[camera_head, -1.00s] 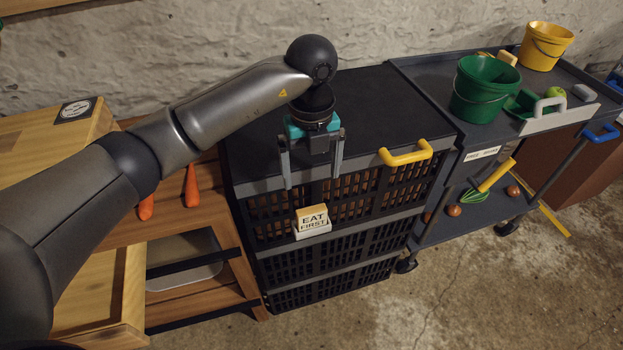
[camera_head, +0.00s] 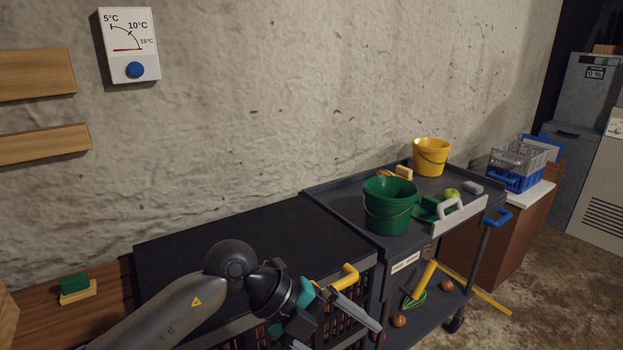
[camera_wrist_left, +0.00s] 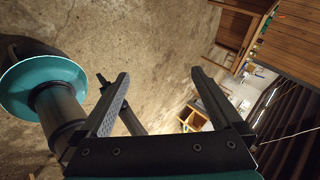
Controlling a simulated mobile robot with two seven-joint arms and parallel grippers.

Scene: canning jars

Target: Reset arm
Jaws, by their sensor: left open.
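My left gripper (camera_head: 333,334) is in the lower middle of the head view, in front of the black crate stack (camera_head: 255,240). Its fingers are apart and angled toward the lower right, near the yellow handle (camera_head: 345,277). In the left wrist view its two fingers (camera_wrist_left: 164,82) are spread wide with nothing between them, over the stone-like floor and distant furniture. My right gripper does not show in either view.
A dark cart (camera_head: 345,206) stands right of the crates, holding a green bucket (camera_head: 388,205) and a yellow bucket (camera_head: 430,157). A grey and blue crate (camera_head: 518,163) is farther right. A temperature dial (camera_head: 130,45) hangs on the wall. Floor is open at right.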

